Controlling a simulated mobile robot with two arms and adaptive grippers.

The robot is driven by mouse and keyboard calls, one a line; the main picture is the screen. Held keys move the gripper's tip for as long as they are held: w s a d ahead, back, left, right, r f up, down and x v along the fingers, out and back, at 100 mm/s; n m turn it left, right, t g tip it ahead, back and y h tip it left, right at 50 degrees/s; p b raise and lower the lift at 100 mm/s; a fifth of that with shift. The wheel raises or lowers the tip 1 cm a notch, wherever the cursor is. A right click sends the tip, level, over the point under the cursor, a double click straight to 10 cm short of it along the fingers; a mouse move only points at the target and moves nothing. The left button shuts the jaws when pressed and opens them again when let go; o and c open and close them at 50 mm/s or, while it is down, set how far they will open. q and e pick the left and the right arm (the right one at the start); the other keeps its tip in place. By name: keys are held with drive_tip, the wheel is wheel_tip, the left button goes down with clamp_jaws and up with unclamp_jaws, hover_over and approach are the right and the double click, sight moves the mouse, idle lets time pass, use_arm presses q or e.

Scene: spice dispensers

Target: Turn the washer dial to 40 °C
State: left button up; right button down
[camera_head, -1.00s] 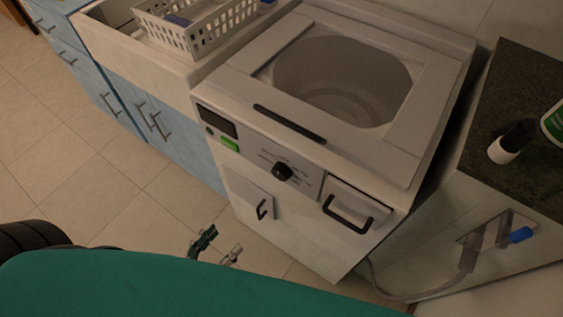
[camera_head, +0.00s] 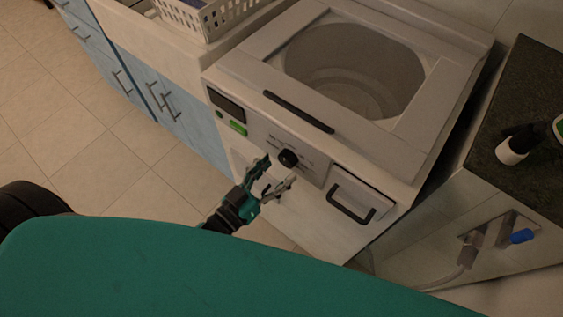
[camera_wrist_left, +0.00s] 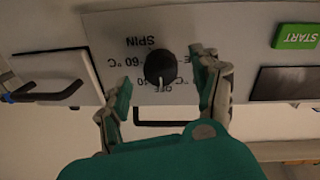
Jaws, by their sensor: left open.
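The washer (camera_head: 405,165) is a white top-loader with a round opening in its top. Its dial (camera_head: 288,158) is a black knob on the front panel; it also shows in the left wrist view (camera_wrist_left: 159,68), where the panel lettering appears upside down. A light pointer line on the knob points toward the lower side of that view, near "OFF". My left gripper (camera_head: 279,174) is open just in front of the panel. In the left wrist view its fingertips (camera_wrist_left: 161,85) stand on either side of the dial, apart from it. My right gripper is not in view.
A green START button (camera_head: 238,128) and a dark display (camera_head: 226,104) are left of the dial. A black-handled drawer (camera_head: 356,197) is to its right. A white basket (camera_head: 205,18) stands on the counter. A dark countertop (camera_head: 520,95) with bottles is at the right.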

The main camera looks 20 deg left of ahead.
use_arm(q)
drive_tip(key=shift+x, duration=1.25)
drive_tip(key=c, duration=1.2)
drive_tip(key=shift+o, duration=0.2)
drive_tip(key=shift+r+m+p, duration=0.1)
drive_tip(key=shift+m+p, duration=0.5)
drive_tip(key=shift+p, duration=0.05)
drive_tip(key=m+p, duration=0.2)
drive_tip(key=m, duration=0.1)
drive_tip(key=shift+a, duration=0.1)
drive_tip(key=m+p, duration=0.1)
drive_tip(key=m, duration=0.2)
drive_tip(key=shift+m+p, duration=0.4)
drive_tip(key=shift+m, duration=0.6)
